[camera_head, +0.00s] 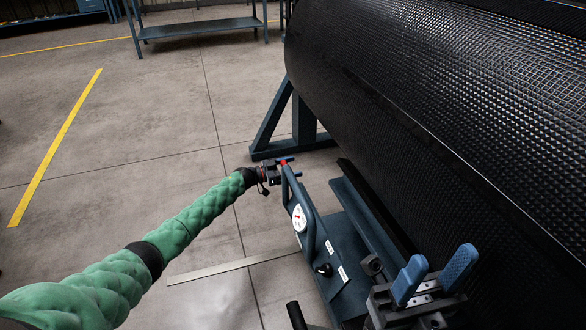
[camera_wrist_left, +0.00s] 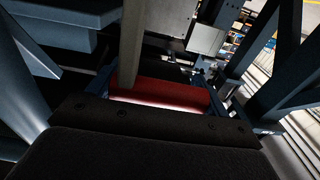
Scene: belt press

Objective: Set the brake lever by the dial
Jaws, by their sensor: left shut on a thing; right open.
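The brake lever's red grip (camera_head: 284,163) is at the far end of the blue press console (camera_head: 345,245). My left gripper (camera_head: 287,161) is shut on this red grip. In the left wrist view, the red grip (camera_wrist_left: 165,97) lies between the blue fingers, and a grey bar crosses in front of it. The white round dial (camera_head: 299,217) is on the console's left face; its reading is too small to make out. My right gripper (camera_head: 434,278) is open at the lower right, its two blue fingers apart with nothing visible between them.
A large black textured belt roll (camera_head: 440,100) fills the right side, close beside the console. A black knob (camera_head: 324,270) and white labels are on the console. A blue stand (camera_head: 290,125) supports the roll. The concrete floor at left is clear.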

